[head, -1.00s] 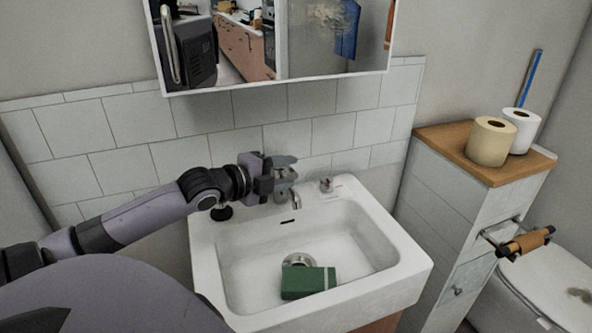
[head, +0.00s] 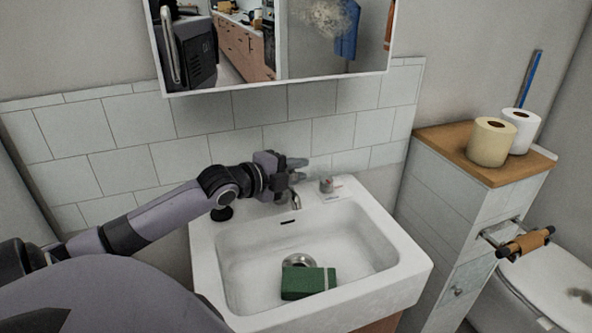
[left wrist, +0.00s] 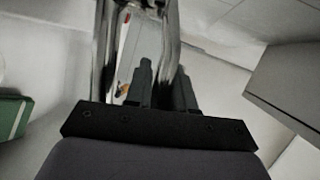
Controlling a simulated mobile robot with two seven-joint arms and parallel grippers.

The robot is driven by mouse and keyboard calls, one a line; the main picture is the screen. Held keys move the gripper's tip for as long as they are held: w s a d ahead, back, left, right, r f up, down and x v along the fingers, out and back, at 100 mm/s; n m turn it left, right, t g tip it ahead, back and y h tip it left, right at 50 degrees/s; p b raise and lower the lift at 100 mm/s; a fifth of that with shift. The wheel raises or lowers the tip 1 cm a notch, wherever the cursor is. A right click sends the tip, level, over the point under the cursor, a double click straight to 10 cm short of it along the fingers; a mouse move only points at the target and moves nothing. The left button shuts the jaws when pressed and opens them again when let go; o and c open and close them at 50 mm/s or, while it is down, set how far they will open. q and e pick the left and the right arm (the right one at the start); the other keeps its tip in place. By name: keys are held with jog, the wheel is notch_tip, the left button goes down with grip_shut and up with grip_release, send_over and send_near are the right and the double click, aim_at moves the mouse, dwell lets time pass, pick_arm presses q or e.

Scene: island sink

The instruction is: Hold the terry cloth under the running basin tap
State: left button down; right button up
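The terry cloth (head: 303,284) is a green folded block with a pale stripe, lying on the basin floor partly over the drain. Its edge also shows at the left of the left wrist view (left wrist: 12,115). The basin tap (head: 296,201) is chrome, with its spout over the back of the basin (head: 350,240); I see no water stream. My left gripper (head: 284,178) is at the tap body, just below the grey lever (head: 298,163), and hides part of the tap. In the left wrist view its dark fingers (left wrist: 163,85) overlap the blurred metal tap; any grip is unclear. My right gripper is out of view.
A red-marked fitting (head: 326,185) sits on the basin's back ledge. A mirror cabinet (head: 275,87) hangs above. A tiled cabinet (head: 440,200) with toilet rolls (head: 492,142) stands to the right, beside the toilet (head: 550,290). The space above the basin's front is free.

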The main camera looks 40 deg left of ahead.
pick_arm(q)
jog(key=shift+a+r+n+g+p, duration=0.15)
jog(key=shift+r+n+g+p, duration=0.25)
jog(key=shift+p, duration=0.8)
jog(key=c, duration=1.1)
grip_release()
jog(key=shift+o, duration=0.2)
jog(key=shift+s, duration=0.1)
jog(key=v, duration=0.6)
jog(key=shift+s+p, duration=0.35)
jog(key=shift+s, duration=0.05)
